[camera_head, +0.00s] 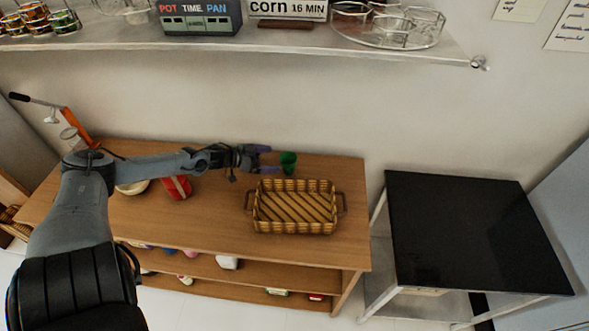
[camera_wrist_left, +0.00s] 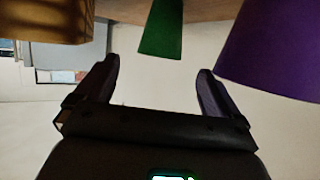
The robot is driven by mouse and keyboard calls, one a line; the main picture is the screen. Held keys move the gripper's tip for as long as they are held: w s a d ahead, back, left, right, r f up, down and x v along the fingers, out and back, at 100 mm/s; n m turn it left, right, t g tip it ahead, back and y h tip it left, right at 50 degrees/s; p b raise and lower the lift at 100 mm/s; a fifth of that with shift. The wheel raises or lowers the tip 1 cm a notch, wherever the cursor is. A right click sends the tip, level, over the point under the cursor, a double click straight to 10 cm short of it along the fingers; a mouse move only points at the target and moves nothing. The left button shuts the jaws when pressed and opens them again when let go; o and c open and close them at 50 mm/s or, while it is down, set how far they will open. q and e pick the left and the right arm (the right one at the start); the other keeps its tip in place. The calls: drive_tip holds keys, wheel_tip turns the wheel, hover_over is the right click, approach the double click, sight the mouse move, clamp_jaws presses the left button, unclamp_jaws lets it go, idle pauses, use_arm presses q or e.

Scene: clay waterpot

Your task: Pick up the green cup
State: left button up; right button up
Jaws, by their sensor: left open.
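The green cup (camera_head: 288,158) stands near the back edge of the wooden table, just past the fingertips of my left gripper (camera_head: 264,159). In the left wrist view the green cup (camera_wrist_left: 162,30) shows at the top, ahead of and roughly between the two fingers of my left gripper (camera_wrist_left: 159,70). A gap shows between the fingers and the cup. The left gripper is open with nothing between its fingers. My right gripper is not in view.
A wicker basket (camera_head: 295,207) sits just in front of the cup on the wooden table (camera_head: 215,222). A large purple object (camera_wrist_left: 275,45) is close by the right finger in the wrist view. A red item (camera_head: 177,187) and a pale bowl (camera_head: 132,187) lie below my arm.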

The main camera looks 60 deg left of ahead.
sight(295, 159)
use_arm(q)
drive_tip(key=b+x, duration=0.1)
drive_tip(key=x, duration=0.2)
drive_tip(key=shift+s+f+b, duration=0.1)
drive_tip(key=shift+b, duration=0.2)
drive_tip(key=shift+b+x, duration=0.45)
drive_tip(key=shift+x, duration=0.5)
drive_tip(key=shift+w+d+f+b, duration=0.15)
drive_tip(key=shift+w+b, duration=0.25)
drive_tip(key=shift+w, duration=0.3)
drive_tip(key=shift+b+x, duration=0.75)
drive_tip(key=shift+x, duration=1.1)
drive_tip(key=shift+w, duration=0.1)
drive_tip(key=shift+c, duration=0.5)
drive_tip(key=c, duration=1)
